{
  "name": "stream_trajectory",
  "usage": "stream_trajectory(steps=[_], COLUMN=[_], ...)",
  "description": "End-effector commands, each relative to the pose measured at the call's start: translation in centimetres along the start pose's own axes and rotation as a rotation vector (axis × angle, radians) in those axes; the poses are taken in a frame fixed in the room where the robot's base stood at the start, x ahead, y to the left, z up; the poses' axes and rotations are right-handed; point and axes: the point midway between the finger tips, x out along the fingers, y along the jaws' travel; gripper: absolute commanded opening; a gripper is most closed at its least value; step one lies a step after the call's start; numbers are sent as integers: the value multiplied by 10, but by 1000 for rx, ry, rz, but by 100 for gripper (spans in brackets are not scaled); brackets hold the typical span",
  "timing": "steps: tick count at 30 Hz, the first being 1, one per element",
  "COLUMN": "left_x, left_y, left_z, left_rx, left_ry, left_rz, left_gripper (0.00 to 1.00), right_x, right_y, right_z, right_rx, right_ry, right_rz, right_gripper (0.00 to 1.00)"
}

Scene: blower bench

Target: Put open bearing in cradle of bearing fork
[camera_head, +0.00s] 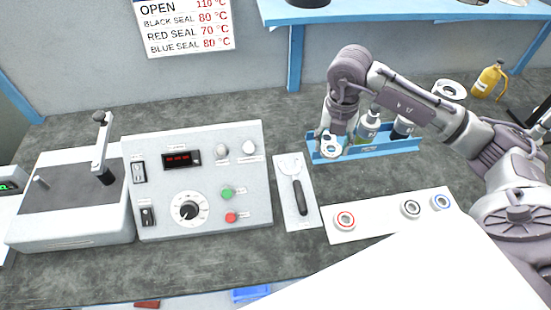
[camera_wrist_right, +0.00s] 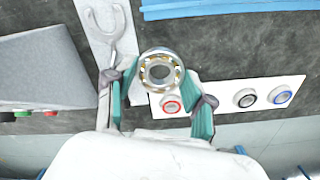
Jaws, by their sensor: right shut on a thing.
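My right gripper (camera_head: 331,138) is shut on the open bearing (camera_head: 329,149), in front of the blue tray's left end. In the right wrist view the bearing (camera_wrist_right: 146,75) shows its metal rings and brass-coloured balls, between the teal finger pads of my right gripper (camera_wrist_right: 160,100). The bearing fork (camera_head: 299,196) lies on a white board, left of the gripper, with a black handle and a pale forked cradle (camera_head: 291,165). The cradle looks empty. In the right wrist view the fork (camera_wrist_right: 120,45) is left of the bearing. My left gripper is not in view.
A white mat (camera_head: 377,224) holds red-, black- and blue-sealed bearings. The blue tray (camera_head: 372,152) with bottles is behind the gripper. A control box (camera_head: 255,200) stands left of the fork. A yellow bottle (camera_head: 489,80) stands at the back right.

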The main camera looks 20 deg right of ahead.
Motion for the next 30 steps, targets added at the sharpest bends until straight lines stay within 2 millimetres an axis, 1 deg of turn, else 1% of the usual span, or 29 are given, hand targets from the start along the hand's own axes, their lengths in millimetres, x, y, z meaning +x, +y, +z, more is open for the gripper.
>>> stream_trajectory(steps=[1, 3, 6, 9, 13, 18, 25, 27, 30], left_x=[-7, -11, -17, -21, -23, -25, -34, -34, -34], left_y=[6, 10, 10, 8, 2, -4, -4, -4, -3], left_z=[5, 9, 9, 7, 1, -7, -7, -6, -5], left_rx=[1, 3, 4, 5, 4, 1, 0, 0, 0], left_ry=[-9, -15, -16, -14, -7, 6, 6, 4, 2], left_rz=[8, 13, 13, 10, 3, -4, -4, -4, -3], left_gripper=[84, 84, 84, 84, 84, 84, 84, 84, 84], right_x=[3, 12, 26, 39, 52, 62, 93, 98, 99], right_y=[14, 30, 54, 74, 93, 100, 100, 100, 100], right_z=[0, 1, 4, 7, 9, 10, 10, 11, 11], right_rx=[-4, -4, -4, -3, -2, -2, -2, -2, -2], right_ry=[5, 6, 5, 4, 3, 2, 2, 0, -1], right_rz=[4, 5, 4, 3, 3, 0, 0, 1, 2], right_gripper=[20, 20, 20, 20, 20, 20, 20, 20, 20])
